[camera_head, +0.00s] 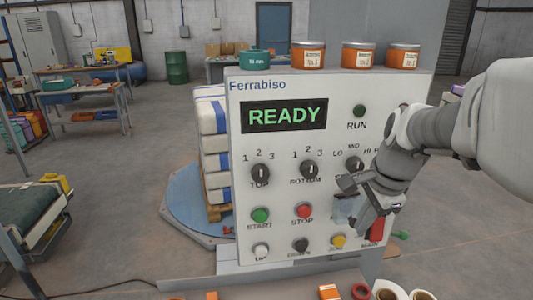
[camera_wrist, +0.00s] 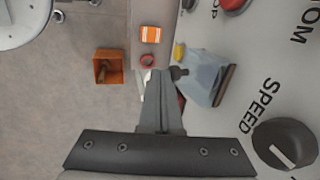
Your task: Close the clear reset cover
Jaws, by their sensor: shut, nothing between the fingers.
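The clear reset cover (camera_head: 346,207) is a small see-through box on the lower right of the white control panel (camera_head: 275,193). It stands raised, above the yellow reset button (camera_head: 338,241), which shows uncovered. In the wrist view, the cover (camera_wrist: 204,75) has a dark edge strip, and the yellow button (camera_wrist: 180,53) shows beyond it. My gripper (camera_wrist: 160,72) is shut and empty, beside the cover on the side of the red main switch (camera_head: 376,230). In the wrist view, the fingers hide most of that switch. Whether they touch the cover I cannot tell.
The speed knob (camera_head: 354,164) sits just above the cover. The green start button (camera_head: 260,215) and red stop button (camera_head: 304,211) are to the left. Several tins stand on the panel top, including an orange tin (camera_head: 307,55). Rolls and small items lie on the ledge below.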

